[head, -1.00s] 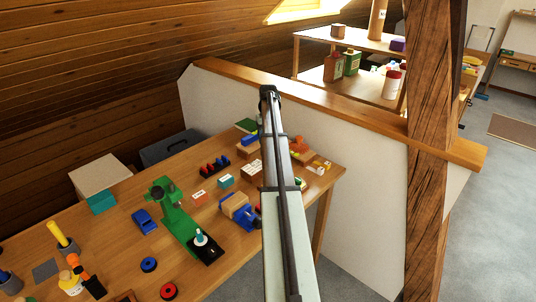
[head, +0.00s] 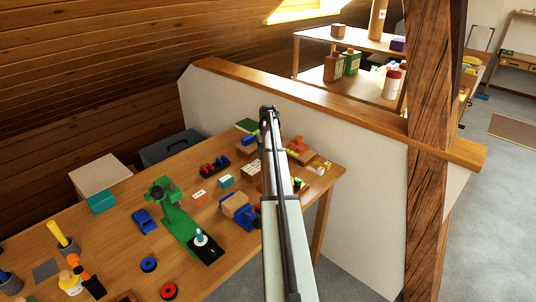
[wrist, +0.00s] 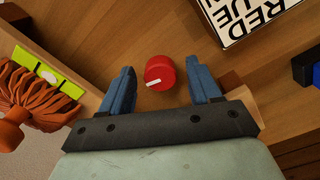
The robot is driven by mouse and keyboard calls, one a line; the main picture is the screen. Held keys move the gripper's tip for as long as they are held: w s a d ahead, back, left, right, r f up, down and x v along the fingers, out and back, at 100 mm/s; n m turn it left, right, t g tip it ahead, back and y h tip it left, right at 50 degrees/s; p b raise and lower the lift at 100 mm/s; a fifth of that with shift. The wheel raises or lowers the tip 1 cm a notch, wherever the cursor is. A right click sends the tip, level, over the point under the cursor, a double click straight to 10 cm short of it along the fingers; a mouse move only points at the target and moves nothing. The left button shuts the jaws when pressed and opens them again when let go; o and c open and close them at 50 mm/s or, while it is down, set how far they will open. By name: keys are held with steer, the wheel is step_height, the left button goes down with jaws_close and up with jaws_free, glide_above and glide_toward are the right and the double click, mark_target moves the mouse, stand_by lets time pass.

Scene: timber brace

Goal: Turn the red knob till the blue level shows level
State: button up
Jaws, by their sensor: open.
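The red knob (wrist: 159,73) stands on a wooden surface in the wrist view, its white pointer line directed to the lower left. My gripper (wrist: 161,67) is open, its blue fingers on either side of the knob with a gap on each side. I cannot tell the fingers' height against it. My arm hides the knob and gripper in the head view. A blue piece (wrist: 307,66) is cut off at the right edge of the wrist view; I cannot tell whether it is the blue level. No bubble reading on a blue level is visible.
A lime-green piece with a pale vial (wrist: 40,74) and an orange-brown ribbed object (wrist: 28,102) lie left of the gripper. The workbench (head: 110,245) holds a green stand (head: 178,225), a blue vise (head: 247,219) and several small items.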

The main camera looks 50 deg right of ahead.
steer(key=c, duration=1)
steer(key=shift+c, duration=0.2)
steer(key=shift+m, duration=0.3)
steer(key=m, duration=0.8)
steer(key=shift+w, duration=0.15)
steer(key=shift+m, duration=0.4)
steer(key=o, duration=1)
steer(key=shift+o, duration=0.2)
